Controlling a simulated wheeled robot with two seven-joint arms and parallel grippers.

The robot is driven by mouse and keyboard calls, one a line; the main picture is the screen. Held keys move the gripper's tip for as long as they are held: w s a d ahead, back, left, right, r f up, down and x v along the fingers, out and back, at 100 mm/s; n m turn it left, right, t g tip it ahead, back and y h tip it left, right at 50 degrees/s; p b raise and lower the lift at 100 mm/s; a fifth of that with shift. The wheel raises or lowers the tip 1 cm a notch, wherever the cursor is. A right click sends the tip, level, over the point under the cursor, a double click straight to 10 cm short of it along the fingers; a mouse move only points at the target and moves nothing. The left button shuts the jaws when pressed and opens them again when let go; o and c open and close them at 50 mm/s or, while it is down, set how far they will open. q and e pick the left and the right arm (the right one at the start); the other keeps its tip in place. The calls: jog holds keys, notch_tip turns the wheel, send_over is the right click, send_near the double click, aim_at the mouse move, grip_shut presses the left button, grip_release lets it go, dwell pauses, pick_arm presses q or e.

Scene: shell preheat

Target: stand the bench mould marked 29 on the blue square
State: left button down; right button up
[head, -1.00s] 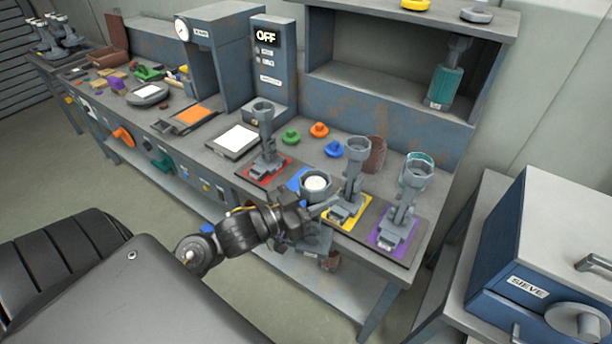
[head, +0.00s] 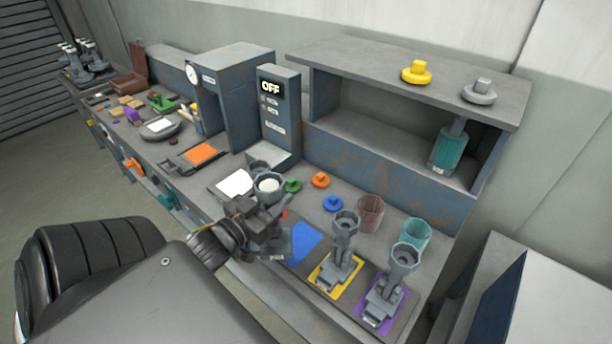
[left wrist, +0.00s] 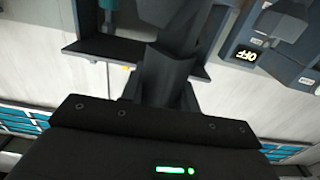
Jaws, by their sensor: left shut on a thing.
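My left gripper (head: 258,228) is shut on a grey bench mould (head: 270,188), upright with a white round inside its cup. It hangs at the front of the bench, left of the blue square (head: 304,243) and in front of the red one. The blue square is bare. The mould's number is too small to read. In the left wrist view a grey part of it (left wrist: 168,68) shows beyond my black gripper (left wrist: 165,100). Other grey moulds stand on the yellow square (head: 345,243) and the purple square (head: 388,284). My right gripper is out of view.
Green, orange and blue knobbed pieces (head: 333,203) lie behind the squares.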

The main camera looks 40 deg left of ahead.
pick_arm(q)
jog(key=w+a+f+b, duration=0.1)
jog(key=w+f+b, duration=0.8)
jog(key=w, duration=0.4)
jog(key=shift+a, duration=0.2)
notch_tip(320, 180, down, 4)
jog(key=shift+w+r, duration=0.1)
jog(key=shift+w, duration=0.05)
jog(key=shift+f, duration=0.2)
jog(key=c, duration=1)
grip_release()
jog(key=shift+c, duration=0.2)
